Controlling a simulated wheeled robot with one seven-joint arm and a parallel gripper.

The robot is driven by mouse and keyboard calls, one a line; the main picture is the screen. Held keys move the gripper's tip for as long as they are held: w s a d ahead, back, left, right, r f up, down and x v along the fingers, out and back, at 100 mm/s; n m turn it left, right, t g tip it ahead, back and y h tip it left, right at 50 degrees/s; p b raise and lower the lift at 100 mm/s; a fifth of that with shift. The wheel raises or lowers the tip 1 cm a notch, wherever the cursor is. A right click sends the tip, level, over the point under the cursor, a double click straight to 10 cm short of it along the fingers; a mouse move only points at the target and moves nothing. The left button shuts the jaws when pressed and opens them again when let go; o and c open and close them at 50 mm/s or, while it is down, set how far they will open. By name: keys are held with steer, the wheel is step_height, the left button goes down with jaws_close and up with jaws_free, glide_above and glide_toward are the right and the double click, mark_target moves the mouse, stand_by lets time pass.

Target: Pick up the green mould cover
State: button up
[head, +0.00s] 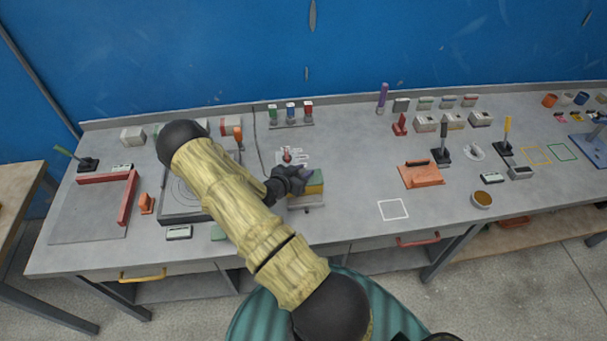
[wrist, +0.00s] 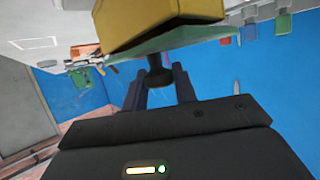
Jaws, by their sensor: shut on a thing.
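The green mould cover (wrist: 165,50) is a flat green plate with a dark knob (wrist: 158,76) in the wrist view. My gripper (wrist: 160,95) is shut on this knob, one finger on each side. A yellow block (wrist: 160,15) lies against the plate's far face; I cannot tell whether they touch. In the head view my gripper (head: 292,180) is at the left of the yellow block (head: 313,189), whose upper part looks green. My gripper hides part of the cover there.
A grey plate with red bars (head: 128,200) lies at the left of the bench. An orange tool (head: 421,174) and a white square outline (head: 393,210) are right of my gripper. Small bottles (head: 291,112) stand behind it. The bench around the outline is clear.

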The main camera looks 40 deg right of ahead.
mark_target(303, 171)
step_height(303, 171, up, 9)
steer(key=b, duration=0.3)
steer(key=shift+d+r, duration=0.1)
steer(key=shift+r, duration=0.1)
stand_by(0.6)
